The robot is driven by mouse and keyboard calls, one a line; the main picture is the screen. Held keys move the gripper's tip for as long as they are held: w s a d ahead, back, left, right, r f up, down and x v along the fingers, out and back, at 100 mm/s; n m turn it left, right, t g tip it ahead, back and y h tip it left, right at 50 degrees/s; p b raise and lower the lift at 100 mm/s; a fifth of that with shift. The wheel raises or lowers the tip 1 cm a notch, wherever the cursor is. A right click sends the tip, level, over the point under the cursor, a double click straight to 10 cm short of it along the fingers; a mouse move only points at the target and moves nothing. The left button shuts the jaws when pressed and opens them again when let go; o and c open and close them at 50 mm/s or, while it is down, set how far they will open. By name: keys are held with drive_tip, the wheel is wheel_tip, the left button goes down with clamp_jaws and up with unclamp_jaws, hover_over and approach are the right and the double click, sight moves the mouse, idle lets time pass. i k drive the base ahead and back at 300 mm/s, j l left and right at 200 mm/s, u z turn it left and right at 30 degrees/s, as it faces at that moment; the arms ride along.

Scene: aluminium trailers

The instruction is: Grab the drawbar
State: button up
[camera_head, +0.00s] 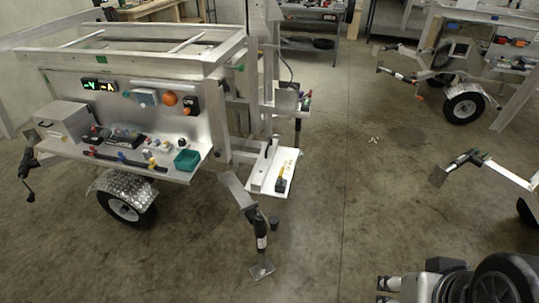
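No part is plainly recognisable as the drawbar. A bare aluminium bar (510,172) enters from the right edge. It has a black joint and a leg with a square foot plate (440,176) at its left end; I cannot tell whether this is the drawbar or a support leg. The near trailer (150,55) on the left has a low platform (285,172) at its right end. My gripper (386,291) is at the bottom right, pointing left, with its fingers apart and nothing seen between them. It is below the bar, not touching it.
A support leg (262,235) of the near trailer stands on the floor. Another trailer (470,65) stands at the back right. A shelf (315,40) is at the back. The concrete floor (360,190) between the trailers is mostly clear.

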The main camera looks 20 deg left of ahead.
sight(258, 181)
drive_tip(key=i+j+z, duration=0.3)
drive_tip(key=i+j, duration=0.2)
drive_tip(key=i+j+z, duration=0.2)
drive_tip(key=j, duration=0.25)
drive_tip(key=i+j+z, duration=0.15)
drive_tip(key=j, duration=0.25)
drive_tip(key=i+j+z, duration=0.15)
drive_tip(key=j, duration=0.25)
drive_tip(key=i+j+z, duration=0.15)
drive_tip(key=j, duration=0.3)
drive_tip(key=i, duration=0.1)
